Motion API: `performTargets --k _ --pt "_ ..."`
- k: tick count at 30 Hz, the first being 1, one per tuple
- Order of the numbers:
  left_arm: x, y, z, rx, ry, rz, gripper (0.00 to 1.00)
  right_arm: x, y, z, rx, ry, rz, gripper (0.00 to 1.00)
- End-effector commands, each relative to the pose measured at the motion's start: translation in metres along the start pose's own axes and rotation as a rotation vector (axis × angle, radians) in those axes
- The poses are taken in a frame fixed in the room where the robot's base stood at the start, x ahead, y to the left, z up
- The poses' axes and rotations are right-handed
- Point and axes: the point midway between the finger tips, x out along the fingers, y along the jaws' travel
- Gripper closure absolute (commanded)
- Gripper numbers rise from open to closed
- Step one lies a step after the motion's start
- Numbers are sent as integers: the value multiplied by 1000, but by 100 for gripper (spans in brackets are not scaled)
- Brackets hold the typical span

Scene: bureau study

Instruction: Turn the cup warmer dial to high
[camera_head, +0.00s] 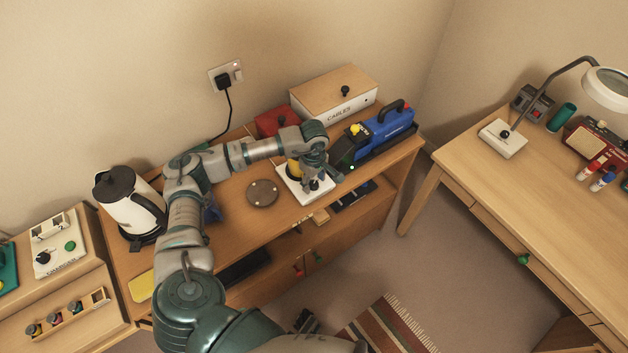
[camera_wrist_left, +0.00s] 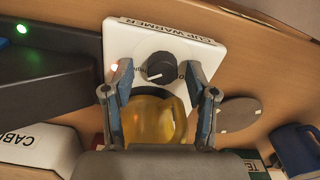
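The cup warmer (camera_head: 291,188) is a white plate on the wooden cabinet, and its label shows in the wrist view (camera_wrist_left: 125,40). Its round black dial (camera_wrist_left: 160,68) has a white mark pointing toward the lower left there. An amber cup (camera_wrist_left: 155,119) stands on the warmer beside the dial, between my fingers and nearer my palm. My left gripper (camera_wrist_left: 157,75) is open over the warmer, with one finger on each side of the dial and gaps visible between. In the head view my left gripper (camera_head: 318,180) partly hides dial and cup. A dark part at the bottom may be my right gripper.
A blue and black machine (camera_head: 385,130) with a green light stands close right of the warmer. A round brown coaster (camera_head: 262,193) lies left of it. A white kettle (camera_head: 130,203), a cables box (camera_head: 335,95) and a red box (camera_head: 274,121) also stand on the cabinet.

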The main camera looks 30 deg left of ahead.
Motion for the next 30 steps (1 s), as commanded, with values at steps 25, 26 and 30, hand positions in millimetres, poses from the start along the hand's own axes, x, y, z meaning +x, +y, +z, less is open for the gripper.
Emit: performTargets --k 25,26,30 --pt "-115 1 -1 0 -2 -1 43 0 1 1 0 0 0 60" --pt "-116 1 -1 0 -2 -2 43 0 1 1 0 0 0 60" --pt "-118 1 -2 0 -2 -2 43 0 0 1 0 0 1 60"
